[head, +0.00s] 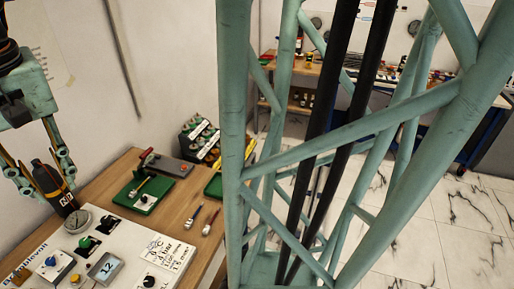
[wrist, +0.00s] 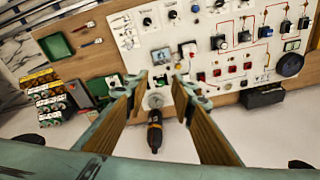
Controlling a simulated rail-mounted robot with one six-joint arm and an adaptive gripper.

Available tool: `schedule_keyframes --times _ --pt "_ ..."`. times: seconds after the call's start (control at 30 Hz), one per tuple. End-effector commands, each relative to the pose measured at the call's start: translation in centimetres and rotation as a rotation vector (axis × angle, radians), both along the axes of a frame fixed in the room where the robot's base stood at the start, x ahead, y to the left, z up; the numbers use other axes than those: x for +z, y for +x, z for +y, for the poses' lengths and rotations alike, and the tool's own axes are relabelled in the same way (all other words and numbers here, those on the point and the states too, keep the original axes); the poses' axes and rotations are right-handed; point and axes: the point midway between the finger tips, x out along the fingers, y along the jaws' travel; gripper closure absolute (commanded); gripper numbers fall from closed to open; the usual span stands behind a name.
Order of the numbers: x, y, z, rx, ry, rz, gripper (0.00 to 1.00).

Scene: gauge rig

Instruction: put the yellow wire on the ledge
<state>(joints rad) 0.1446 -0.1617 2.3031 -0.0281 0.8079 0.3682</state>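I cannot make out a yellow wire for certain in either view. No surface stands out clearly as the ledge. My gripper (head: 46,186) is at the left of the head view, above the bench's panel end. In the wrist view my gripper (wrist: 162,82) has its two fingers spread wide, with nothing clamped between them.
A white panel (wrist: 225,20) carries switches and knobs. The wooden bench (head: 186,199) holds a green tray (head: 145,198) and two small cables, one blue-ended (head: 192,214), one red-ended (head: 211,221). A rack of small boxes (head: 201,138) stands behind. A green lattice column (head: 234,150) blocks the middle.

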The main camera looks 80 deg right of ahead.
Motion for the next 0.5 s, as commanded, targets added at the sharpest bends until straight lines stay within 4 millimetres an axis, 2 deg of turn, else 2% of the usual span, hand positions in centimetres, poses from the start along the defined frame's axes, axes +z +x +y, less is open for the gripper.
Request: schedule_keyframes --times 0.03,0.5 --pt "2.7 -1.7 -0.6 -0.005 -0.012 -0.062 0.77" --pt "3.9 -9.3 3.6 0.228 -0.043 -0.097 0.77"
